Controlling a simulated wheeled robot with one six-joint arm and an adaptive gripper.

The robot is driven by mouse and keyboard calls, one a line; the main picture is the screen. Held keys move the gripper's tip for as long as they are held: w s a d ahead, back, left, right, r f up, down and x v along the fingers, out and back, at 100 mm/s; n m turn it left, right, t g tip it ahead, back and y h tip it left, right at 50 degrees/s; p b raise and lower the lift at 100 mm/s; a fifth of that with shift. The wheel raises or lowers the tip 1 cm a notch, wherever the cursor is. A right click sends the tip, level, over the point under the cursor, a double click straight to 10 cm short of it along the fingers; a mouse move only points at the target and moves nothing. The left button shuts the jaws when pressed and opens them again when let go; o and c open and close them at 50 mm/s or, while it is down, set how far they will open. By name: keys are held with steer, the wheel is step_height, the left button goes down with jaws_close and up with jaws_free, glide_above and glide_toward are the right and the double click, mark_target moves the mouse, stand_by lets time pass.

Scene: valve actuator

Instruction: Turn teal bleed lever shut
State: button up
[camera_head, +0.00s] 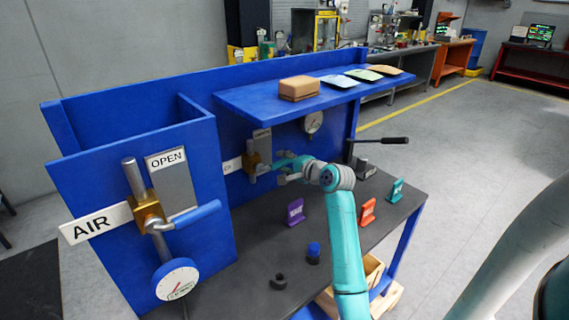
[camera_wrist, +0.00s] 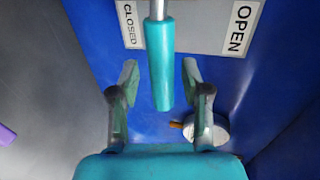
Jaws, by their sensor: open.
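The teal bleed lever (camera_wrist: 160,65) shows in the wrist view as a teal grip on a grey rod. It crosses a grey label plate, with CLOSED on its left and OPEN on its right. My gripper (camera_wrist: 160,88) is open, with one finger on each side of the teal grip and visible gaps to both. In the head view, my gripper (camera_head: 283,172) is at the back panel beside a brass valve body (camera_head: 252,163). My arm and gripper make the lever hard to pick out there.
A blue-handled AIR valve (camera_head: 190,216) is on the nearer blue panel. A shelf (camera_head: 250,98) overhangs the valve. A black-handled lever (camera_head: 380,141) sticks out at right. Purple (camera_head: 295,212), orange (camera_head: 367,212) and teal (camera_head: 396,191) stands are on the dark bench (camera_head: 245,240).

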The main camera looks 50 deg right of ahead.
steer(key=v, duration=1.2)
steer(key=shift+f, duration=0.1)
